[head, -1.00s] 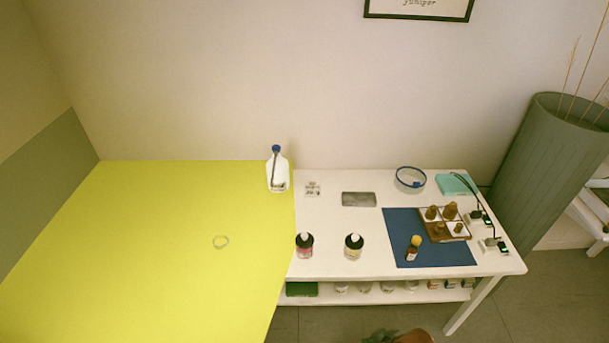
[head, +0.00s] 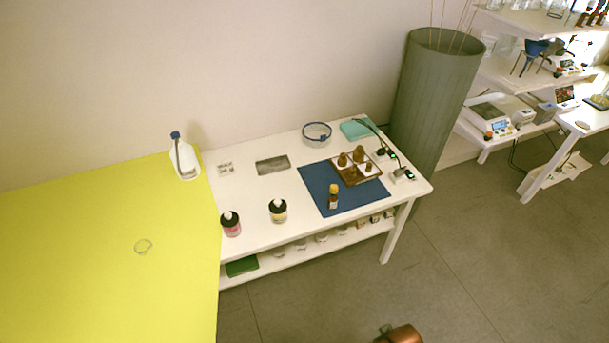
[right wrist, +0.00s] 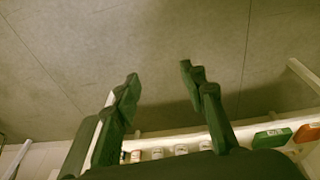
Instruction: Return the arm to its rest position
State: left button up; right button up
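My right gripper (right wrist: 160,85) shows in the right wrist view with its two dark green fingers spread apart and nothing between them. It hangs over bare floor, with the lower shelf of the white table (right wrist: 185,140) behind it. In the head view a copper-coloured part of my right arm shows at the bottom edge, and the right gripper itself is hardly visible there. My left gripper is not in view.
The white table (head: 255,238) holds two dark-capped bottles (head: 231,224) (head: 278,211), a blue mat (head: 315,192) with a small amber bottle (head: 333,198), and a wooden tray (head: 376,177). A yellow table (head: 90,270) adjoins at left. Grey floor (head: 460,260) is open at right.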

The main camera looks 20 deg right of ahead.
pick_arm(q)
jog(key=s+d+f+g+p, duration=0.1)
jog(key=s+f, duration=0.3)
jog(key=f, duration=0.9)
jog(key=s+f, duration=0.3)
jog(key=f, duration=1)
pick_arm(e)
jog(key=s+a+f+g, duration=0.1)
jog(key=s+f, duration=0.3)
jog(key=f, duration=0.9)
jog(key=s+f, duration=0.3)
jog(key=f, duration=1)
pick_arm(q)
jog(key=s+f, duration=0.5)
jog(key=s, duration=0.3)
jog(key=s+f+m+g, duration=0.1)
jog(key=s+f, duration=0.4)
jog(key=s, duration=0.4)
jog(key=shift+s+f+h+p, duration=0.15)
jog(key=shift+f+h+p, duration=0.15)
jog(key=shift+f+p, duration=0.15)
pick_arm(e)
jog(key=s+f, duration=0.5)
jog(key=s, duration=0.3)
jog(key=s+f+n+g, duration=0.1)
jog(key=s+f, duration=0.4)
jog(key=s, duration=0.4)
jog(key=shift+s+f+y, duration=0.15)
jog(key=shift+f+y, duration=0.15)
jog(key=shift+f, duration=0.1)
